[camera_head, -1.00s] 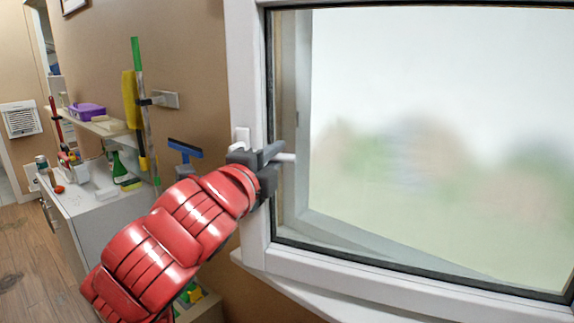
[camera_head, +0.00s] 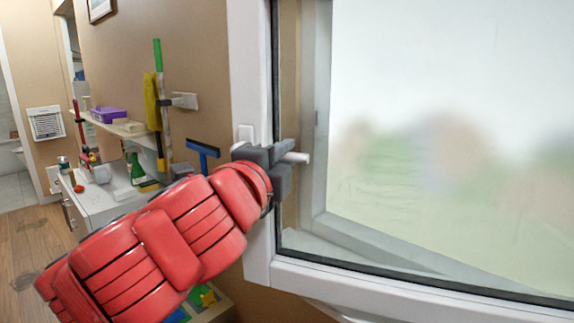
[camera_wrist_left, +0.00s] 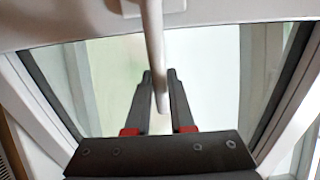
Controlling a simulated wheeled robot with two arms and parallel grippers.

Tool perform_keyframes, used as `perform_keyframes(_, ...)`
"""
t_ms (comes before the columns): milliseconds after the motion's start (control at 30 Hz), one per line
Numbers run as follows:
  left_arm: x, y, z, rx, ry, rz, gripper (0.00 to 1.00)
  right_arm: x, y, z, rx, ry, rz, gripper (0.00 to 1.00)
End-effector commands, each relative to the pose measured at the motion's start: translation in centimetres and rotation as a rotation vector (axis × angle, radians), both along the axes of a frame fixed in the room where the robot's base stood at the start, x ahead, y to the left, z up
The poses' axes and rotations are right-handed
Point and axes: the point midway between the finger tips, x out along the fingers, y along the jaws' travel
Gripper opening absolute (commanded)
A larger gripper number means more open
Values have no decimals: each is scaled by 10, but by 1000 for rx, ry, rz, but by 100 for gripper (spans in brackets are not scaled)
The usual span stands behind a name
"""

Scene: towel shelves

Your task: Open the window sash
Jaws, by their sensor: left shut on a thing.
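The window sash (camera_head: 258,225) has a white frame around a large pane and fills the right of the head view. It stands swung out from the wall, its lower edge over the sill. Its white handle (camera_head: 297,158) is turned roughly level, with its base near the sash's left edge. My left gripper (camera_head: 277,164) is shut on the handle. In the left wrist view the handle (camera_wrist_left: 152,35) runs down between the two dark fingers of the gripper (camera_wrist_left: 158,92). My right gripper is not in view.
Part of the white sill (camera_head: 340,312) shows under the sash. To the left, a white cabinet (camera_head: 95,205) with bottles and a shelf with a purple box (camera_head: 108,115) stand along the wall. A blue squeegee (camera_head: 203,148) hangs near my arm. Wooden floor is free at far left.

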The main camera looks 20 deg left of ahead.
Motion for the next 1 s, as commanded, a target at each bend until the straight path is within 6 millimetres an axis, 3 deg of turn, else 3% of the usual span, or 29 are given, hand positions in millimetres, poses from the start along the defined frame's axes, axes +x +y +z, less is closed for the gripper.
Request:
perform_keyframes(200, -14, -1, 1, -2, -5, 23, 0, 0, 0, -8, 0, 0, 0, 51)
perform_keyframes(600, -18, -2, 1, -2, -4, 30, 0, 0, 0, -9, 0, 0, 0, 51)
perform_keyframes(1000, -53, -7, 3, 0, -11, 84, 0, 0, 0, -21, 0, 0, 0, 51)
